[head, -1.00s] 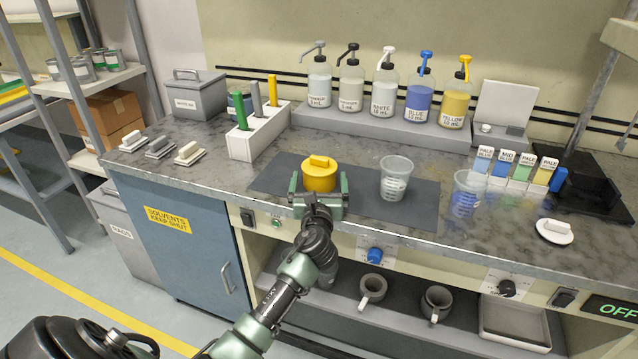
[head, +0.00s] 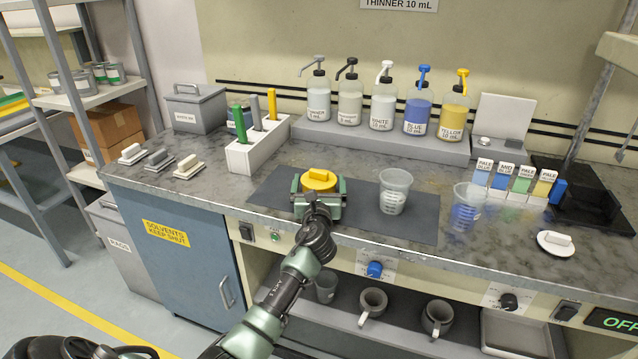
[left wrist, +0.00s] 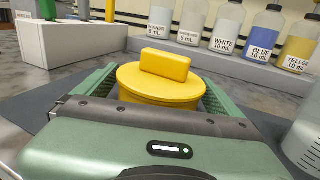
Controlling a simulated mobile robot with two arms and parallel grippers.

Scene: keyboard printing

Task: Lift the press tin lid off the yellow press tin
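The yellow press tin (left wrist: 165,102) stands upright on the dark mat, with its round yellow lid (head: 319,180) on top. The lid also shows in the left wrist view (left wrist: 140,77), with a raised yellow bar handle (left wrist: 165,65) across it. My left gripper (head: 319,188) is open, with one green finger on each side of the tin at about lid height. In the left wrist view small gaps seem to show between the fingers and the tin. The lower tin is hidden behind my gripper. My right gripper is not in view.
A clear measuring cup (head: 395,191) stands on the mat (head: 420,222) right of the tin. A white rack (head: 262,148) with coloured sticks is behind left. Several pump bottles line a grey shelf (head: 400,140) behind.

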